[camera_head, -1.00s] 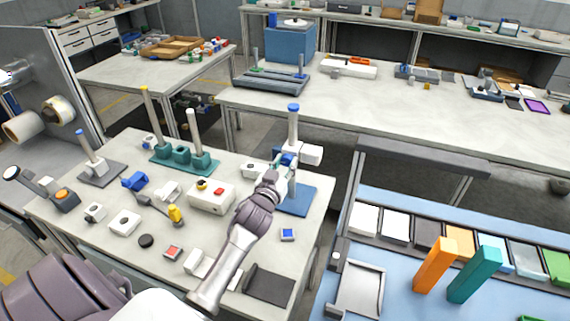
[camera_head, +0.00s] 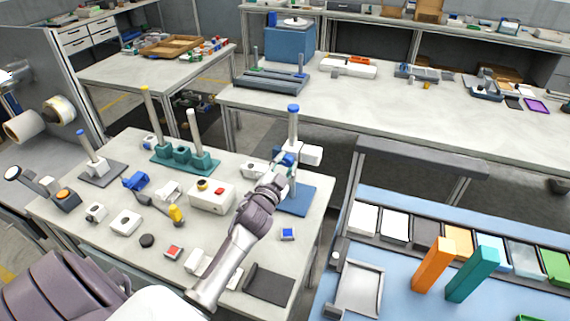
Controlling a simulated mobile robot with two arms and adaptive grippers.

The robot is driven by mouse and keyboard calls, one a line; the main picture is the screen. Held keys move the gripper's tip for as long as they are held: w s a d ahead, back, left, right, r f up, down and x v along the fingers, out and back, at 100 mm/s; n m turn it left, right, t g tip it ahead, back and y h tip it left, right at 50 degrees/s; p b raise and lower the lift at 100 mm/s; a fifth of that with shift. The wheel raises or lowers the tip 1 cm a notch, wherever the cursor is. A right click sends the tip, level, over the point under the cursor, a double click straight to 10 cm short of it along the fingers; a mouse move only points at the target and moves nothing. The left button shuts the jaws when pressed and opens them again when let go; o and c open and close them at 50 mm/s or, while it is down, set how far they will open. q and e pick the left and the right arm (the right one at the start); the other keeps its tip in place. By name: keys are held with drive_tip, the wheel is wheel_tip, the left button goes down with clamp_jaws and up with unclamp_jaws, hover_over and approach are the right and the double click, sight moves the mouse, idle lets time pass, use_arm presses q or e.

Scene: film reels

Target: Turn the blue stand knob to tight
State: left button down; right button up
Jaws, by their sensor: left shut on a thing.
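The blue stand has a flat blue base (camera_head: 300,203) and an upright light post (camera_head: 293,128) with a blue cap, at the right end of the near table. A white block (camera_head: 311,155) is mounted on the post. The blue knob (camera_head: 285,158) shows beside the post, partly covered by my gripper. My left gripper (camera_head: 281,163) is at the knob, its fingers closed around it as far as I can see. The knob's marking is too small to read. My right gripper is not in view.
A white box with a red button (camera_head: 212,196), a teal stand (camera_head: 184,158) and several small devices lie left of my arm. A dark mat (camera_head: 269,285) lies at the front edge. A blue bench (camera_head: 400,290) with orange and teal blocks stands to the right.

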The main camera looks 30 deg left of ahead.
use_arm(q)
drive_tip(key=shift+m, duration=0.6)
drive_tip(key=c, duration=0.8)
unclamp_jaws()
drive_tip(key=shift+o, duration=0.2)
drive_tip(key=shift+s, duration=0.2)
drive_tip(key=v, duration=1.1)
drive_tip(key=shift+s, duration=0.35)
drive_tip(key=shift+f, duration=0.1)
